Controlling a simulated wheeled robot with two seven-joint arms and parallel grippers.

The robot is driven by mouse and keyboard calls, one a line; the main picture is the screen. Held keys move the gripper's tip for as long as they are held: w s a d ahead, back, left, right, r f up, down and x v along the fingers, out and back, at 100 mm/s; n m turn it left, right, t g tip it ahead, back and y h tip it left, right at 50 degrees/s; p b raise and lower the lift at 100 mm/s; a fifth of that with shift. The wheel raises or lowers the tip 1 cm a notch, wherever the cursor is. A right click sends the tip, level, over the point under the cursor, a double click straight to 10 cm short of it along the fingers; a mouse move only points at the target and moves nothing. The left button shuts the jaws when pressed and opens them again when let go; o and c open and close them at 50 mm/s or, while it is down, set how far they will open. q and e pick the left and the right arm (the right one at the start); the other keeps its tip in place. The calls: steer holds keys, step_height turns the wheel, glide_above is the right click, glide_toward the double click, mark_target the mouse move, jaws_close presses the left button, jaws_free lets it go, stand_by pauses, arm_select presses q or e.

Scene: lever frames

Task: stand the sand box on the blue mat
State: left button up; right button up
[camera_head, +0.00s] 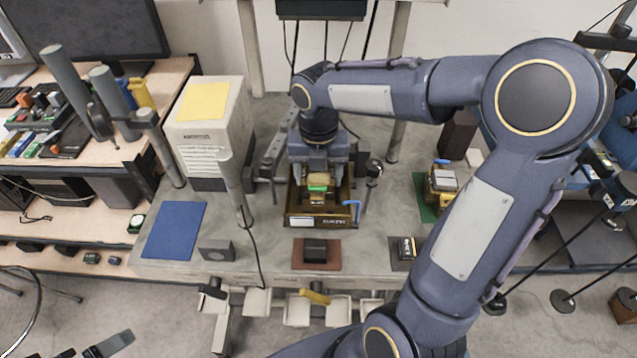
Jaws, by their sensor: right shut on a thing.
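My right gripper (318,178) reaches down over an open brown crate (298,210) in the middle of the bench. It is shut on a small sand-coloured box (318,199) with a green band, inside the crate's outline. The gripper hides part of the box, and I cannot tell whether it touches the crate floor. The blue mat (174,231) lies flat and bare at the bench's left front, well left of the crate. My left gripper is not in view.
A large beige case (207,120) with a yellow top stands behind the blue mat. A grey post (235,188) and a small grey block (216,250) stand between mat and crate. A black box (315,250) sits on a red-brown mat. A green mat (425,208) lies right.

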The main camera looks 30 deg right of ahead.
mark_target(318, 175)
steer(key=shift+r+p, duration=1.35)
steer(key=shift+r, duration=0.4)
steer(key=shift+f, duration=0.1)
